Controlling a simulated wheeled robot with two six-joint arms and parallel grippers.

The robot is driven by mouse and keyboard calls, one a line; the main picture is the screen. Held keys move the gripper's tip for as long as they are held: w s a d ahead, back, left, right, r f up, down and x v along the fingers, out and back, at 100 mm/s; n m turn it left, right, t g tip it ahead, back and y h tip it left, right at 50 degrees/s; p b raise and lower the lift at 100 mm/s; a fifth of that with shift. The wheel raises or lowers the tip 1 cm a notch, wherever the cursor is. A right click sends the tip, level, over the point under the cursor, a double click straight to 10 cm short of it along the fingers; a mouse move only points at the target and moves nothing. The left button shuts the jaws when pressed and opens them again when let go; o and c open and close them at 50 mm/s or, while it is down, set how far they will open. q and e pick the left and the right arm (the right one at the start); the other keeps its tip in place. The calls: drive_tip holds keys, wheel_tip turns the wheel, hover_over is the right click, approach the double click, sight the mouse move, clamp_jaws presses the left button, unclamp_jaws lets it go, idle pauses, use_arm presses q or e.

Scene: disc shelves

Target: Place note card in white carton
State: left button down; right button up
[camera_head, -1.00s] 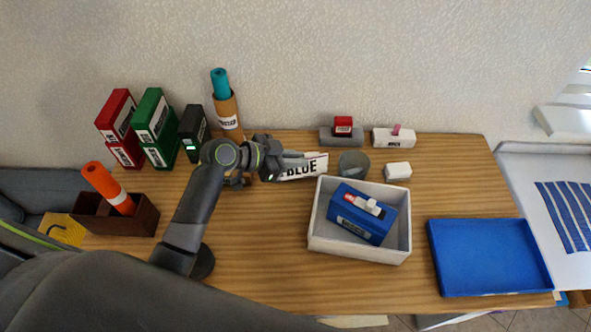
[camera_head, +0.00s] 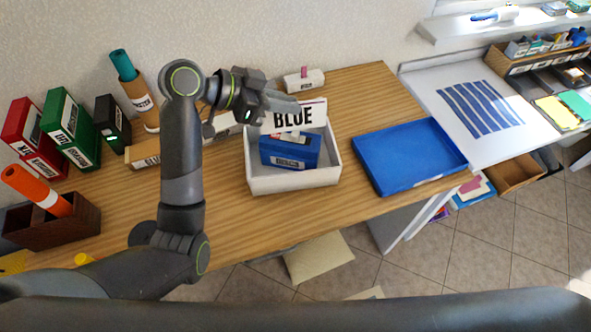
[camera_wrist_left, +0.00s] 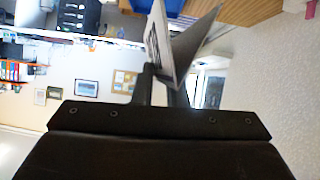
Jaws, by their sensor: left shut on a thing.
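The note card is a white card (camera_head: 294,116) with "BLUE" in black letters. My left gripper (camera_head: 272,103) is shut on it at its left part and holds it upright above the back of the white carton (camera_head: 292,181). The card hides part of the carton's back. In the left wrist view the card (camera_wrist_left: 172,45) is pinched between the fingertips (camera_wrist_left: 165,85). My right gripper is not in view.
A blue tray (camera_head: 408,157) lies to the carton's right. A white block (camera_head: 303,81) stands at the back. Bare table lies before the carton.

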sight(286, 122)
use_arm(q)
wheel_tip(286, 122, down, 6)
drive_tip(key=shift+w+r+p, duration=0.1)
drive_tip(key=shift+r+p, duration=0.15)
drive_tip(key=shift+p, duration=0.3)
wheel_tip(286, 122, down, 4)
drive_tip(key=shift+f+p, duration=0.15)
drive_tip(key=shift+p, duration=0.2)
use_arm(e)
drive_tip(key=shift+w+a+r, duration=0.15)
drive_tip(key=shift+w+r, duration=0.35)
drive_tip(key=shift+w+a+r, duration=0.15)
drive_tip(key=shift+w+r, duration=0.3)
use_arm(q)
drive_tip(key=shift+f+b, duration=0.5)
drive_tip(key=shift+f, duration=0.15)
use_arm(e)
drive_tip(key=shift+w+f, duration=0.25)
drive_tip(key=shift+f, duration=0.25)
use_arm(q)
drive_tip(key=c, duration=1.4)
unclamp_jaws()
drive_tip(key=shift+c, duration=0.2)
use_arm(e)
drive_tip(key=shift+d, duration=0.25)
use_arm(q)
drive_tip(key=shift+r, duration=0.1)
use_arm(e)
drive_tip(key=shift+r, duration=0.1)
